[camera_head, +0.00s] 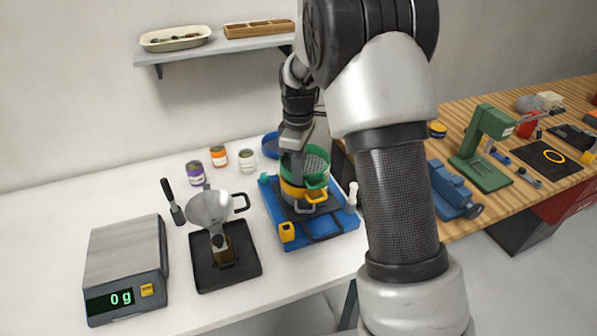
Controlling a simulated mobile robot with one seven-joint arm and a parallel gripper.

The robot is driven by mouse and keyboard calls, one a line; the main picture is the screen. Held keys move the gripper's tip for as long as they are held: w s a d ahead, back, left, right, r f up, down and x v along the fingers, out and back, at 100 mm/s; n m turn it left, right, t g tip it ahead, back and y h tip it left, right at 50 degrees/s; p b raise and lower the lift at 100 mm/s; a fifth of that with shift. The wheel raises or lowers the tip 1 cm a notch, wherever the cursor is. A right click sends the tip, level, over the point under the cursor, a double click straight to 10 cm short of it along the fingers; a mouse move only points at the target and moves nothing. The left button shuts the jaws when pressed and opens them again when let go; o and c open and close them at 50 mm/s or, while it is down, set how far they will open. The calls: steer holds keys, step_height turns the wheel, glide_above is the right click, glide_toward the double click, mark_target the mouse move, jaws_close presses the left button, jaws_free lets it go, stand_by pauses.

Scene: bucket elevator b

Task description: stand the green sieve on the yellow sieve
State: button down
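The green sieve (319,161) shows its mesh and rim in the head view, right above the yellow sieve (291,189). It looks stacked on or very close to the yellow sieve; I cannot tell whether they touch all round. The yellow sieve sits on a blue base (335,226) with dark parts. My gripper (296,153) points down at the left part of the green sieve's rim. Its fingertips are small and partly lost against the sieve, so I cannot tell whether they grip the rim.
A blue round piece (270,146) lies behind my gripper. A metal funnel (211,208) on a black tray (243,268), small jars (219,156) and a scale (125,268) reading 0 g stand left. A wooden bench (470,222) with tools is right. A shelf (222,46) hangs above.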

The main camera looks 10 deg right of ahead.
steer(key=shift+f+b, duration=0.35)
steer(key=shift+f, duration=0.25)
steer(key=c, duration=2)
jaws_free()
steer(key=shift+r, duration=0.1)
